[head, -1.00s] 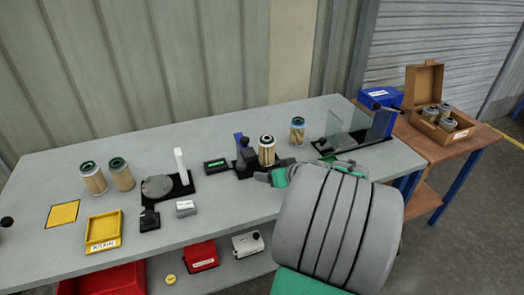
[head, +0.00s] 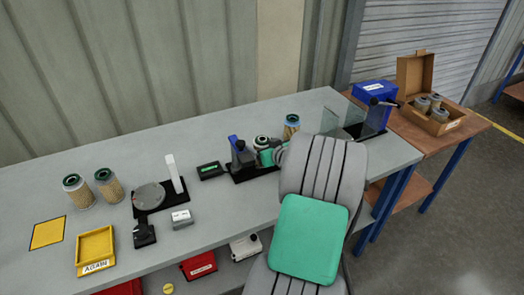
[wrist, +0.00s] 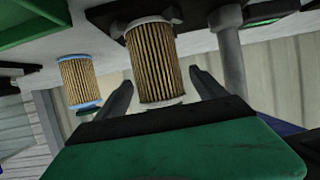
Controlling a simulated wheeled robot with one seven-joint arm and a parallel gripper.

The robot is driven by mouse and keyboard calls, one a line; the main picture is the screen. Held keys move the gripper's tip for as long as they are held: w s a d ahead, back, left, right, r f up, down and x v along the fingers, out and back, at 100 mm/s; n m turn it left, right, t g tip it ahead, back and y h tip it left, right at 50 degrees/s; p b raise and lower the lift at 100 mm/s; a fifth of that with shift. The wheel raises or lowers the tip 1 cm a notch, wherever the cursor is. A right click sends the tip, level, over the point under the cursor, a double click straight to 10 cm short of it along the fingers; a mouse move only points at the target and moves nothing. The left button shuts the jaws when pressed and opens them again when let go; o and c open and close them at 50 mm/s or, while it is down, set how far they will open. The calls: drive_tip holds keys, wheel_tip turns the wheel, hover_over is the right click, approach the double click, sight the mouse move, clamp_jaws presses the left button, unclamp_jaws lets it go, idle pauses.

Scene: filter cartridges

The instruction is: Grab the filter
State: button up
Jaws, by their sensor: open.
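A pleated filter (head: 261,142) with a dark top stands in a black fixture beside a blue upright part on the bench. My gripper (head: 271,156) is just right of it and partly hides it. In the wrist view the tan filter (wrist: 156,65) sits between the two spread fingers of my gripper (wrist: 161,92), with gaps on both sides. The fingers do not visibly touch it. A blue-ended filter (head: 291,125) stands behind to the right and also shows in the wrist view (wrist: 80,82). Two green-topped filters (head: 77,191) (head: 108,186) stand at the left.
A round plate stand (head: 150,196), a small display (head: 209,170) and a yellow tray (head: 96,248) are on the bench. A glass-panelled stand (head: 345,118) is at the right. An open cardboard box (head: 428,118) holds several filters on a brown side table. Bare bench lies front centre.

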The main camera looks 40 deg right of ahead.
drive_tip(key=shift+c, duration=0.3)
drive_tip(key=shift+r, duration=0.1)
drive_tip(key=c, duration=1.5)
